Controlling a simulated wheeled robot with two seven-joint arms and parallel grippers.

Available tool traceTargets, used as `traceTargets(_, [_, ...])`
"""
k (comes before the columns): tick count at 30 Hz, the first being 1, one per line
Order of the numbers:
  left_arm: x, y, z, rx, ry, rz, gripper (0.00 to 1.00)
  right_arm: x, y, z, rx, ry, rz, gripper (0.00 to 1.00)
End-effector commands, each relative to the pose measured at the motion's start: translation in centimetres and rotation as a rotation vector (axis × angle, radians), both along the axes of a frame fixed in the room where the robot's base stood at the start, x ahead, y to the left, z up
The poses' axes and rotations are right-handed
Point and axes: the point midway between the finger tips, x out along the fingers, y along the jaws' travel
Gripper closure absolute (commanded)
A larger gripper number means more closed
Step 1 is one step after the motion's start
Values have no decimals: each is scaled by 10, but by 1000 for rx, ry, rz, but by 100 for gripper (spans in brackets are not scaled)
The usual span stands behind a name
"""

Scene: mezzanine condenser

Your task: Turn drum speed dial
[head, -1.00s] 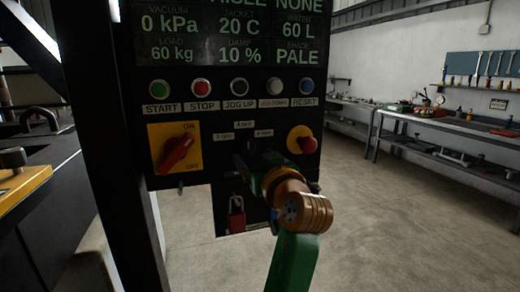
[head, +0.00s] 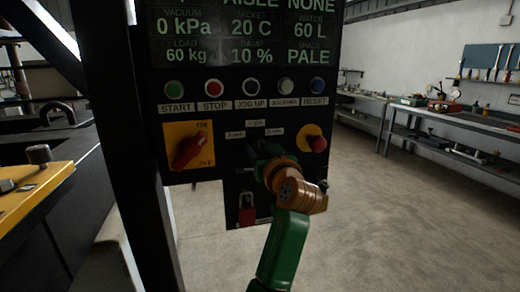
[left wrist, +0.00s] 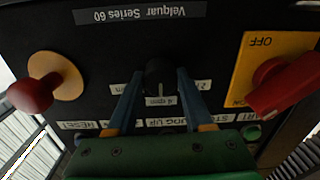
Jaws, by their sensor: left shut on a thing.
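The drum speed dial (left wrist: 160,75) is a black knob on the dark control panel (head: 235,60), shown upside down in the left wrist view. Small white rpm labels sit around it. A pale mark on the knob lines up with the middle label, which seems to read 4 rpm. My left gripper (left wrist: 160,88) has its two blue fingers on either side of the knob and is shut on it. In the head view my left gripper (head: 260,155) reaches the panel below the labels and mostly hides the dial. My right gripper is not in view.
A red rotary switch on a yellow plate (head: 203,134) is left of the dial. A red knob on a yellow disc (head: 317,144) is right. A button row (head: 239,87) runs above and a red padlock (head: 246,215) hangs below. Open floor (head: 360,220) lies right.

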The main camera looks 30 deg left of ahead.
Motion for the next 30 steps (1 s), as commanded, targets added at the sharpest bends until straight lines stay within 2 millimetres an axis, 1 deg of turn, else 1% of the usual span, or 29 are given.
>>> traceTargets(5, [0,0,1,29,34,0,100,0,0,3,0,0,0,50])
traceTargets(10, [0,0,2,97,113,-1,100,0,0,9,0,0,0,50])
traceTargets(17, [0,0,3,232,273,0,100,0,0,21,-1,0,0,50])
traceTargets(30, [0,0,3,493,577,0,100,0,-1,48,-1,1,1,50])
